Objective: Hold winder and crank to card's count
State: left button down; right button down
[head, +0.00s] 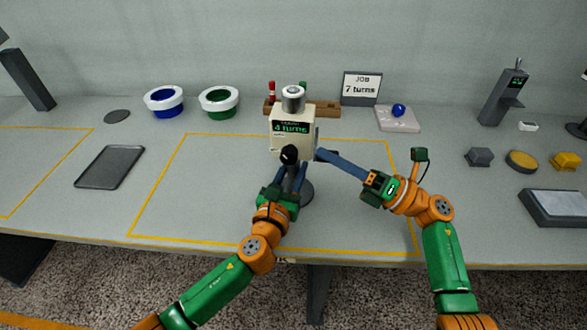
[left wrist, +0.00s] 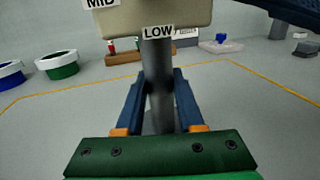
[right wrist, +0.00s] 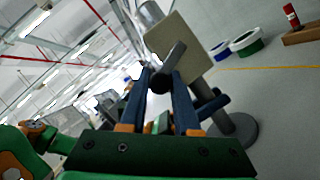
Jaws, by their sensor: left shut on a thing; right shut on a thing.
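The winder (head: 293,135) is a cream box on a grey post with a round base, a metal spindle on top and a black knob in front. Its green display reads "4 turns". The card (head: 361,88) behind it reads "JOB 7 turns". My left gripper (head: 292,172) is shut on the winder's grey post (left wrist: 158,85), just under the box. My right gripper (head: 320,155) is shut on the crank handle at the winder's right side. In the right wrist view the crank (right wrist: 174,58) shows as a grey arm with a dark grip between the fingers.
A dark tray (head: 109,167) lies left. The marked area's left half is clear.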

pick_arm(q)
jog(key=shift+s+d+f, duration=0.1)
jog(key=shift+d+f, duration=0.05)
pick_arm(e)
jog(key=shift+s+r, duration=0.1)
jog(key=m, duration=0.1)
jog(key=r+m+h, duration=0.1)
jog(key=m, duration=0.1)
jog(key=r+m+t+h, duration=0.1)
jog(key=m, duration=0.1)
jog(key=shift+s, duration=0.15)
pick_arm(q)
jog(key=shift+d, duration=0.1)
pick_arm(e)
jog(key=m, duration=0.1)
jog(key=r+m+h, duration=0.1)
jog(key=m, duration=0.2)
jog(key=shift+r, duration=0.25)
jog(key=c, duration=0.6)
grip_release()
jog(key=shift+a, duration=0.1)
jog(key=shift+c, duration=0.2)
